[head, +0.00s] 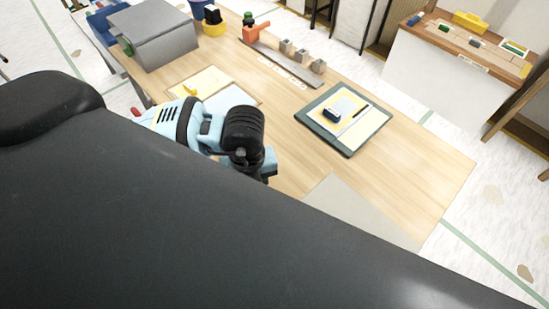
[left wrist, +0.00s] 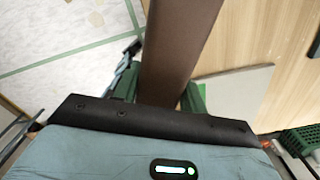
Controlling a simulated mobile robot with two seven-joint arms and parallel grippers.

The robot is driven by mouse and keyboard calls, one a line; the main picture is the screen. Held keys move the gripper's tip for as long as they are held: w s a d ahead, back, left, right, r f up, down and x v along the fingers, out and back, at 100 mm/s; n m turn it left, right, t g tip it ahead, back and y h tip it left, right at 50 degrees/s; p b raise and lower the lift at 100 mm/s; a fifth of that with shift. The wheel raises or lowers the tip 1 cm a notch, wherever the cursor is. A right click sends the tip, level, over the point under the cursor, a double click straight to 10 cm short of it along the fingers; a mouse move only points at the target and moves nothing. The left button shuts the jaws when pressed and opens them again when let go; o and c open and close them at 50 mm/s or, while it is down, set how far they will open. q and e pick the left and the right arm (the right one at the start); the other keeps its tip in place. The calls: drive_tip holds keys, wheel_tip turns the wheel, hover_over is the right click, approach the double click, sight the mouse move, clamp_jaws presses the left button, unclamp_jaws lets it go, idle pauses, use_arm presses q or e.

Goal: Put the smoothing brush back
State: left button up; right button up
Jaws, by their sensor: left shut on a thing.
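In the left wrist view my left gripper (left wrist: 158,92) is shut, its green fingers on either side of a long brown piece (left wrist: 178,45). This piece fits the smoothing brush, but no bristles show. It widens away from the fingers and runs out at the top edge. In the head view a light-blue and black arm part of mine (head: 200,120) reaches over the table; its fingers and any held thing are hidden there. A large dark shape fills the lower head view. My right gripper cannot be made out.
A side counter (head: 465,50) with several coloured items stands at upper right.

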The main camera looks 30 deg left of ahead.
use_arm(q)
drive_tip(key=n, duration=0.2)
drive_tip(key=f+n, duration=0.1)
drive_tip(key=n, duration=0.1)
drive_tip(key=s+n, duration=0.1)
drive_tip(key=n, duration=0.1)
drive_tip(key=shift+f, duration=0.2)
